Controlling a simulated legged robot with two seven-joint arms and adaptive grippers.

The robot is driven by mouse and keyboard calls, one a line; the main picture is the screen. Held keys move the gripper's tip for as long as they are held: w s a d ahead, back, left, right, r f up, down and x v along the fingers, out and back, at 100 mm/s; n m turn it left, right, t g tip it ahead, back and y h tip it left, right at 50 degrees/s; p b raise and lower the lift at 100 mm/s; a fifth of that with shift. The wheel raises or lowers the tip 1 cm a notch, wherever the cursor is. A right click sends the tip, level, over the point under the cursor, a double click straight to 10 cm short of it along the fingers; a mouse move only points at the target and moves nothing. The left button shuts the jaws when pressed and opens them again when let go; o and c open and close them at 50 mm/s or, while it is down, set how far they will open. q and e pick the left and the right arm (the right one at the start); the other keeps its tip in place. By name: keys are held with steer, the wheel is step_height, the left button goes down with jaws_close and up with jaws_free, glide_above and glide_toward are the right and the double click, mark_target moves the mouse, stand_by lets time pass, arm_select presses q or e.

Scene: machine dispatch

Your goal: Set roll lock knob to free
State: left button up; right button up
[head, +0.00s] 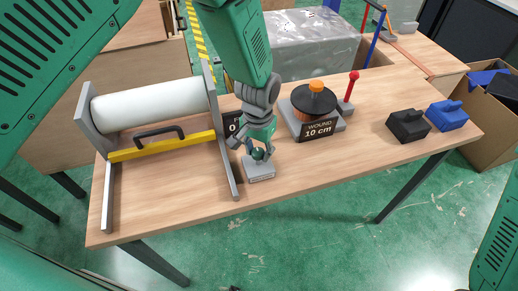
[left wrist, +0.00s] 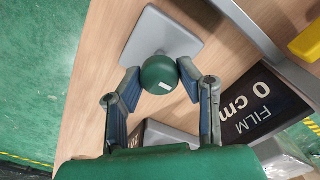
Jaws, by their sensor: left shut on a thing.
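The roll lock knob (head: 259,154) is a small dark green round knob on a grey base plate (head: 260,173) near the table's front edge. In the left wrist view the knob (left wrist: 158,73) shows a small white mark on its face, and its grey plate (left wrist: 165,35) lies behind it. My left gripper (head: 257,147) comes down from above and is shut on the knob, with one finger on each side. The white roll (head: 155,104) lies in a grey frame left of the knob. My right gripper is out of view.
A yellow bar (head: 165,146) with a black handle crosses the roll frame. Right of my left gripper stand an orange-and-black spool (head: 314,100), a "WOUND 10 cm" sign (head: 319,130) and a red-topped lever (head: 352,83). Black (head: 408,125) and blue (head: 447,115) blocks sit farther right.

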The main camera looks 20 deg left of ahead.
mark_target(259, 151)
arm_select(q)
steer(key=shift+w+r, duration=0.1)
stand_by(0.4)
steer(key=o, duration=1.1)
steer(key=shift+o, duration=0.2)
steer(key=shift+r, duration=0.3)
step_height(259, 151, up, 11)
steer(key=shift+d+r, duration=0.1)
